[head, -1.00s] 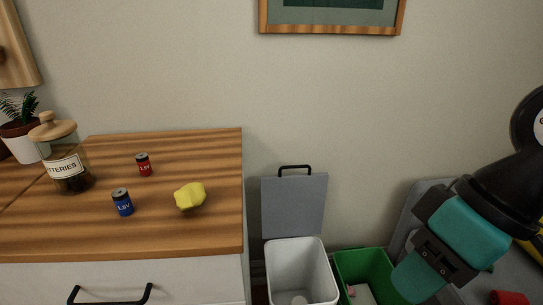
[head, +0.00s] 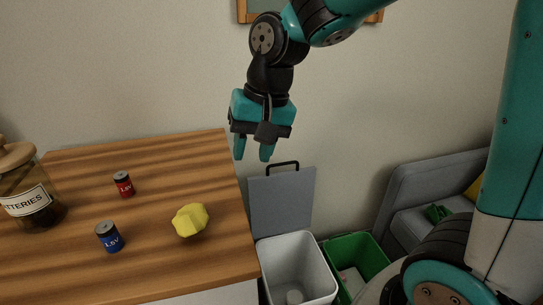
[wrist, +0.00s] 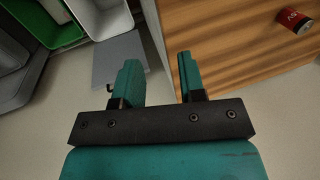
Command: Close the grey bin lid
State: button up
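The grey bin lid (head: 283,205) stands open and upright against the wall, with a black handle on its top edge. It is hinged at the back of the grey bin (head: 300,262), which is open and has a pale object in it. The lid also shows in the wrist view (wrist: 119,60), partly hidden by a finger. My gripper (head: 254,155) is open and empty, above and slightly left of the lid handle, near the desk's right edge. In the wrist view its two teal fingers (wrist: 160,75) are apart with nothing between them.
The wooden desk (head: 150,270) is left of the bin. A green bin (head: 357,250) and grey sofa (head: 425,190) stand to the right.

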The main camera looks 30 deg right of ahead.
jog(key=w+d+f+m+h+p, duration=0.1)
jog(key=w+d+m, duration=0.8)
jog(key=w+d, duration=0.15)
jog(key=m+h, duration=0.2)
jog(key=m, duration=0.7)
send_near(283, 164)
jog(key=f, duration=0.2)
jog(key=w+f, duration=0.1)
jog(key=f, duration=0.2)
jog(key=f+b, duration=0.1)
jog(key=f, duration=0.2)
jog(key=shift+w+d+f, duration=0.15)
jog(key=shift+d, duration=0.15)
jog(key=shift+c, duration=0.5)
grip_shut()
